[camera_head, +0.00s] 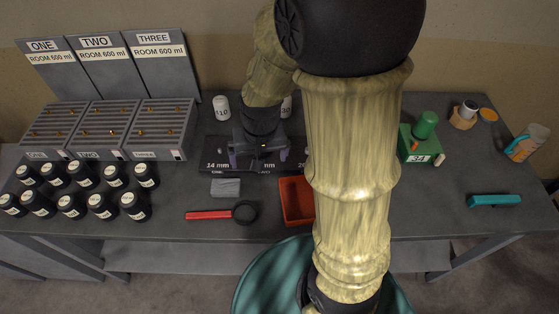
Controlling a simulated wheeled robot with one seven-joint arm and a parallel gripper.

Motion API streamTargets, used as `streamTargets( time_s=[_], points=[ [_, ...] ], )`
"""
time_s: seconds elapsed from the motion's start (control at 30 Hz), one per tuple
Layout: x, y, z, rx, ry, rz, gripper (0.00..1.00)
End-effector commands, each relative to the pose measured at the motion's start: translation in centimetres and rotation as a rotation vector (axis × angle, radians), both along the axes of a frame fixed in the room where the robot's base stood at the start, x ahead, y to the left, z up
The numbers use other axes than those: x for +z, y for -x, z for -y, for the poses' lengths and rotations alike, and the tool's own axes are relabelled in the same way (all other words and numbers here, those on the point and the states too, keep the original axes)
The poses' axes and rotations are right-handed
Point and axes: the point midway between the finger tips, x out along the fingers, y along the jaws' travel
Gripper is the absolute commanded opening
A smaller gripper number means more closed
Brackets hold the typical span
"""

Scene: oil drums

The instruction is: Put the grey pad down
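A grey pad (225,187) lies flat on the dark table, in front of the left part of a black board marked "14 mm" (217,165). My gripper (259,157) is over the black board, behind and to the right of the pad and apart from it. Its two fingers show spread at either side of the hand, and nothing shows between them. The fingertips are small in view, and the hand hides part of the board.
A red-handled ring tool (209,215) and a red tray (297,201) lie in front. Several black jars (132,205) and slotted grey boxes (162,129) stand left. A green block (413,150) and teal bar (494,201) are right. My arm hides the middle.

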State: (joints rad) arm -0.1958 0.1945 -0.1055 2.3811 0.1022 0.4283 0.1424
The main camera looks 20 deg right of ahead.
Motion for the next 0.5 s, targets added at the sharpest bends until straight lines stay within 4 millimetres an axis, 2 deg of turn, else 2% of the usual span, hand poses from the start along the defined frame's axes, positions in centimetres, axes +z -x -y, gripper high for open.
streamTargets(
  time_s=[0.03, 0.1, 0.2, 0.3, 0.5],
  points=[
    [0.8, 1.4, 1.3, 0.023, 0.008, 0.026, 1.00],
    [1.4, 2.9, 2.5, 0.066, 0.026, 0.058, 1.00],
    [1.9, 4.5, 3.5, 0.111, 0.050, 0.086, 1.00],
    [2.1, 5.1, 3.9, 0.132, 0.061, 0.097, 1.00],
    [2.1, 5.1, 3.9, 0.134, 0.061, 0.096, 1.00]
  ],
)
